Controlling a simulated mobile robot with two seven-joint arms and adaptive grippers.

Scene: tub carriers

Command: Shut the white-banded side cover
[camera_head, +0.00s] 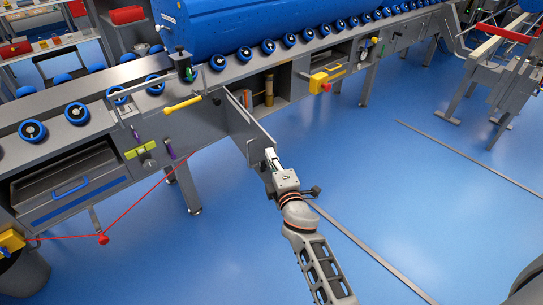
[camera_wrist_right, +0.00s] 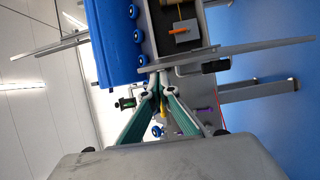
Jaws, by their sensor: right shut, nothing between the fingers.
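A grey side cover (camera_head: 245,128) stands swung out from the front of the roller machine, showing an open compartment behind it. I cannot make out a white band on it. My right gripper (camera_head: 269,154) is shut and empty, close to the cover's free outer end. In the right wrist view, the shut fingertips (camera_wrist_right: 160,78) are at a long grey panel edge (camera_wrist_right: 245,55), which seems to be the cover. I cannot tell whether they touch it. The left gripper is not in view.
The compartment holds a brown cylinder (camera_head: 269,91). A yellow box with a red knob (camera_head: 320,82) is to its right. A red cord (camera_head: 135,208) hangs low. Blue floor in front is mostly clear.

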